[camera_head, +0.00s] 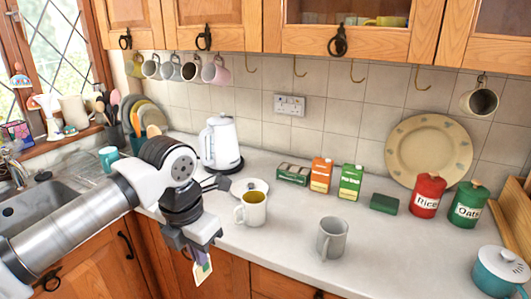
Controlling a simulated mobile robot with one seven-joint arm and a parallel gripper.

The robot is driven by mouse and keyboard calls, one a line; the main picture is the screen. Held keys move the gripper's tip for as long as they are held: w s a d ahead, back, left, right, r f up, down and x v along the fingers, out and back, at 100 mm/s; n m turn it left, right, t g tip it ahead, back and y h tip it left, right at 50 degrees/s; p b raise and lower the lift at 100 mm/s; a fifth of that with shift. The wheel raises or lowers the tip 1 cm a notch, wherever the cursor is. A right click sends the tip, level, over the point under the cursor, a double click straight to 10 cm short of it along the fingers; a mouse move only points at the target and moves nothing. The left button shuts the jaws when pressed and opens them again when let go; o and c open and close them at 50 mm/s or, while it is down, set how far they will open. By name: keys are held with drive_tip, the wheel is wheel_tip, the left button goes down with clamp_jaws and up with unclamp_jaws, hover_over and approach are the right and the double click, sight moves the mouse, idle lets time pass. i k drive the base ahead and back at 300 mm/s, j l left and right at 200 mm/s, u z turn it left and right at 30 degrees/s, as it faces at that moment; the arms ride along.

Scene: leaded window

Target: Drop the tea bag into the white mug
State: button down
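My gripper (200,250) points down near the counter's front edge. A small pale tea bag (203,269) with a coloured patch hangs just beneath its fingers, and they appear shut on it; the fingers partly hide its top. A white mug with a yellowish inside (251,211) stands upright on the counter, a little to the right of my gripper and farther back. A second, greyer mug (331,240) stands farther right, nearer the front edge. My gripper is apart from both mugs.
A white kettle (220,142) and a small white dish (249,187) are behind the mugs. Cartons, including an orange one (321,174) and a green one (350,181), line the back. Red (428,194) and green (468,203) canisters stand right. The counter (285,228) between the mugs is clear.

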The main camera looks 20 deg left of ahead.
sight(260, 220)
drive_tip(key=i, duration=1.15)
